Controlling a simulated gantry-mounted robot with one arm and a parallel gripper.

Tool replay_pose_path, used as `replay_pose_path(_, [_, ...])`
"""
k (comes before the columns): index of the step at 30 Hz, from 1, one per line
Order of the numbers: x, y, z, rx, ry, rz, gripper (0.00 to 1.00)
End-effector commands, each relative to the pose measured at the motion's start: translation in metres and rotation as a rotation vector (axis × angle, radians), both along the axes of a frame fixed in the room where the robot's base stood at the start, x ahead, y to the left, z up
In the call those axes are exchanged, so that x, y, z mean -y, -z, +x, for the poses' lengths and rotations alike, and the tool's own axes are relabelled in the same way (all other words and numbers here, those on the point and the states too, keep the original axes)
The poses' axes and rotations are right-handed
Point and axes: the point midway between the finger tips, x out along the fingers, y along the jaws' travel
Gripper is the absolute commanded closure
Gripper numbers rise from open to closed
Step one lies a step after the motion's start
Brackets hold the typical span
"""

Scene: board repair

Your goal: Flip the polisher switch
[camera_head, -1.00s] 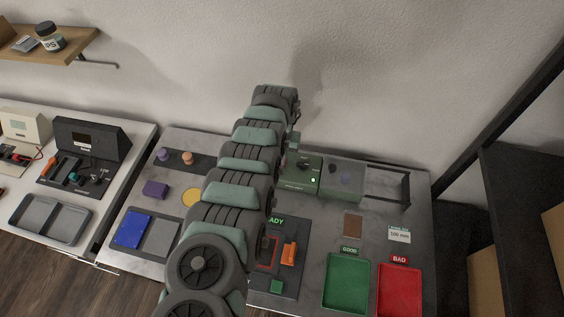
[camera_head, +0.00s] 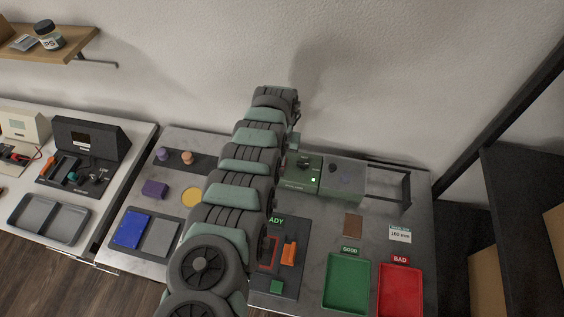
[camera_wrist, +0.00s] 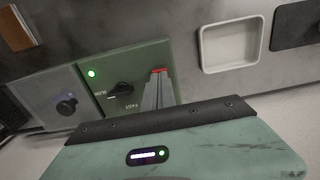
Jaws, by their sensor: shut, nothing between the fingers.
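The polisher (camera_head: 299,174) is a green box at the back of the bench, with a small lit green light. Its switch (camera_head: 303,163) is a dark knob, which also shows in the wrist view (camera_wrist: 122,89) on the green top between printed labels. The lit green light (camera_wrist: 92,73) is beside it. My gripper (camera_wrist: 159,74) is shut and empty, its red-tipped fingers over the green top to the right of the knob, with a gap in the picture. Whether the fingers touch the top I cannot tell. In the head view my arm mostly hides the gripper.
A grey unit (camera_head: 342,178) with a dark round part adjoins the polisher. A green tray (camera_head: 348,308) and a red tray (camera_head: 400,309) stand at the front right. A brown piece (camera_head: 353,225) lies behind the green tray. A white tray (camera_wrist: 231,66) shows in the wrist view.

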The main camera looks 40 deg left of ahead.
Motion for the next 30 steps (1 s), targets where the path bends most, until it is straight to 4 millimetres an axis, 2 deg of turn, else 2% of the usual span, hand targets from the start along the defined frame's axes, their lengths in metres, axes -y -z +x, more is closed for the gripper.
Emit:
replay_pose_path(21, [0.0,0.012,0.0,0.0,0.0,0.0,1.0])
replay_pose_path(30, [0.0,-0.002,0.0,-0.001,0.0,-0.001,1.0])
